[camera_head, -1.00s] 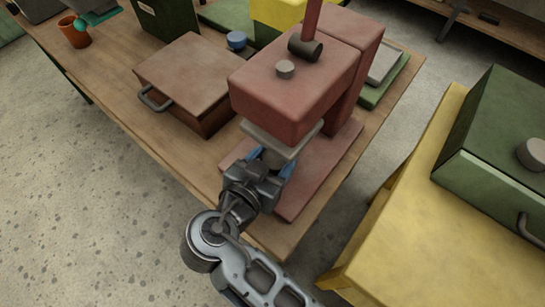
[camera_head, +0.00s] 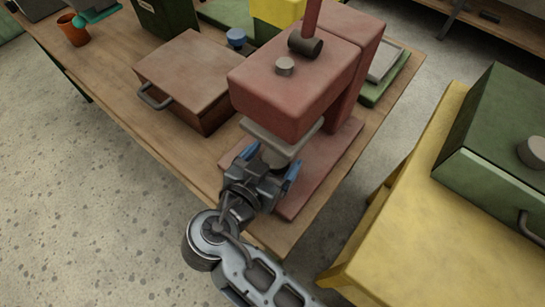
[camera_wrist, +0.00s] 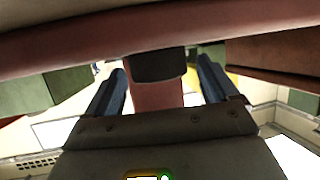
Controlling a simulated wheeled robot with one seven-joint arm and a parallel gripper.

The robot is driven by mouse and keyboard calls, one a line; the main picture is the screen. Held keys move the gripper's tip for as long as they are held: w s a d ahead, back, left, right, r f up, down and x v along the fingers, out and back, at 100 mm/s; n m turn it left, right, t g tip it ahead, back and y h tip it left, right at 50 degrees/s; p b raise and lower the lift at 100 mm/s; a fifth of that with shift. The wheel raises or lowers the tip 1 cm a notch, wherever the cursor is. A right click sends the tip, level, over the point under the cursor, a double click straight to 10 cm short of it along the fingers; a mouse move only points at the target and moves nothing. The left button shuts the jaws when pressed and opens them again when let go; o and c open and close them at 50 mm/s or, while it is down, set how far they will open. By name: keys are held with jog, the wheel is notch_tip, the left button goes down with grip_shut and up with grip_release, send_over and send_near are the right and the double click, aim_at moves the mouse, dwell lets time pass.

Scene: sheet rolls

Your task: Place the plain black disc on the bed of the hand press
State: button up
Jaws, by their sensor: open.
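The hand press (camera_head: 285,90) is a red block on a red column and base, with a pale plate under its head. My gripper (camera_head: 270,164) is at the front of the press, low over its red bed (camera_head: 318,165), with its blue fingers spread apart. In the wrist view, which looks upside down, the plain black disc (camera_wrist: 159,66) lies between the open fingers and appears to rest on the bed (camera_wrist: 225,22). A gap shows between the disc and each finger. My gripper and the press head mostly hide the disc in the head view.
A brown box with a handle (camera_head: 187,75) stands left of the press. A small blue cylinder (camera_head: 236,38) is behind it. A yellow table (camera_head: 425,215) with a green box (camera_head: 500,150) is at the right. The wooden bench (camera_head: 125,95) has bare room at its left front.

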jog(key=b+v, duration=0.1)
jog(key=v, duration=1.1)
